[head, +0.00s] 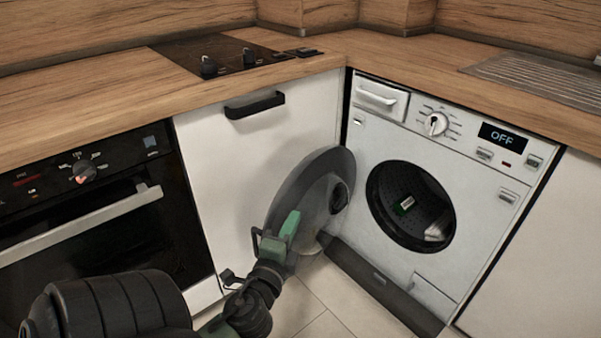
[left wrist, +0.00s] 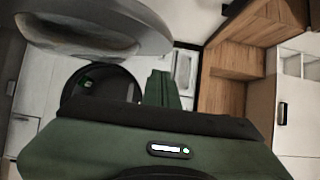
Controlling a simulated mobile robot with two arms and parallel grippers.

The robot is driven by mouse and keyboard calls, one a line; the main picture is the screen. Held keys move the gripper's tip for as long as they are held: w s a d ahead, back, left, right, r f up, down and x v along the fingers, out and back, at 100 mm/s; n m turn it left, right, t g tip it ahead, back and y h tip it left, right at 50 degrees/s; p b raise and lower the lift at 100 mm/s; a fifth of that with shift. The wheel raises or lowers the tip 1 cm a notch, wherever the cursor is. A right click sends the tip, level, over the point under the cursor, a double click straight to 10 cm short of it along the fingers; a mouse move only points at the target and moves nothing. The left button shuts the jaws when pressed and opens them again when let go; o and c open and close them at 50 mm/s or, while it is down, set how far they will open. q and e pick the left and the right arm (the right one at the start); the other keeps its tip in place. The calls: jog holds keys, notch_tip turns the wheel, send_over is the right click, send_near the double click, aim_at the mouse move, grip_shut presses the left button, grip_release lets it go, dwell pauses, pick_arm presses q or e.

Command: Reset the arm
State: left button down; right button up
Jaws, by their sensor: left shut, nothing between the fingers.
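My left gripper (head: 290,224) is shut and empty. It is in front of the open round washing machine door (head: 318,195); I cannot tell whether they touch. In the left wrist view its green fingers (left wrist: 159,88) are together, and the door (left wrist: 90,28) is at the upper left. The white washing machine (head: 400,265) shows "OFF" on its display. Its dark drum (head: 405,185) holds a small green-and-white item (head: 405,203) and a pale item (head: 437,231). The drum opening also shows in the left wrist view (left wrist: 118,85). My right gripper is not in view.
A black oven (head: 90,225) with a long handle is at the left. A white cabinet (head: 225,165) stands between oven and washer. The wooden counter (head: 90,100) carries a hob (head: 225,55) with knobs. Tiled floor (head: 325,300) shows below.

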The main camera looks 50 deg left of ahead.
pick_arm(q)
jog(key=shift+s+d, duration=0.15)
jog(key=shift+s, duration=0.3)
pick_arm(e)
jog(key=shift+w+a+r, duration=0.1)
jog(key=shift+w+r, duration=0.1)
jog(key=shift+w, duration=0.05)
